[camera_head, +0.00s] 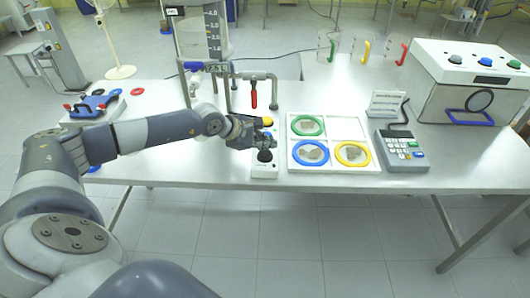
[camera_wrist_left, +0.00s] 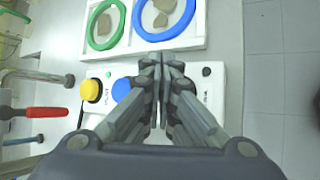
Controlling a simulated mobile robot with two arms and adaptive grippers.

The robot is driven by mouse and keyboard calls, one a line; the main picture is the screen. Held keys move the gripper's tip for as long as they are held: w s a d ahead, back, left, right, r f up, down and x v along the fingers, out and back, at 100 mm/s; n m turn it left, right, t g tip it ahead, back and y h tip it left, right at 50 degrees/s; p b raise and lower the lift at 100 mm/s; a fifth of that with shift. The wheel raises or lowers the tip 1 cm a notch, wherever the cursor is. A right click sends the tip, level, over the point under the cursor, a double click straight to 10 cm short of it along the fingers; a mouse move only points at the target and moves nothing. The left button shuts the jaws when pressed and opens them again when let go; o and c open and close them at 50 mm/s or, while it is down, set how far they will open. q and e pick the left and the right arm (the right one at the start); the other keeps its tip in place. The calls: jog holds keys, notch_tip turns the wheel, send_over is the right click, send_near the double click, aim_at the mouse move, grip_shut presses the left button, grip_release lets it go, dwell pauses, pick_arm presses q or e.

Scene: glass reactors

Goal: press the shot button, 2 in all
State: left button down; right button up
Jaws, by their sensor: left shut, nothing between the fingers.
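A white button panel (camera_head: 264,171) stands on the table with a yellow button (camera_head: 267,121), a blue button and a black knob (camera_head: 264,156). In the left wrist view the yellow button (camera_wrist_left: 91,90) and the blue button (camera_wrist_left: 121,89) sit left of my fingers, and a small black knob (camera_wrist_left: 206,71) sits to their right. The labels are too small to read, so I cannot tell which is the shot button. My left gripper (camera_head: 268,139) is shut and empty over the panel, its fingertips (camera_wrist_left: 162,62) between blue button and black knob. Contact cannot be told.
Right of the panel is a white tray (camera_head: 289,158) with green, blue and yellow rings. Behind it are pipes with a red-handled valve (camera_head: 254,94). A keypad device (camera_head: 402,150) and a large white box (camera_head: 475,62) stand further right. The front table edge is clear.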

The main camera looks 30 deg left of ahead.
aim_at(266, 154)
dwell(0.8)
pick_arm(q)
jog(key=shift+f+b, duration=0.4)
jog(key=shift+b, duration=0.15)
jog(key=shift+f+b, duration=0.55)
dwell(0.4)
jog(key=shift+r, duration=0.15)
jog(key=shift+r+p, duration=0.4)
jog(key=shift+r, duration=0.4)
jog(key=shift+r+p, duration=1.2)
jog(key=shift+r, duration=1.3)
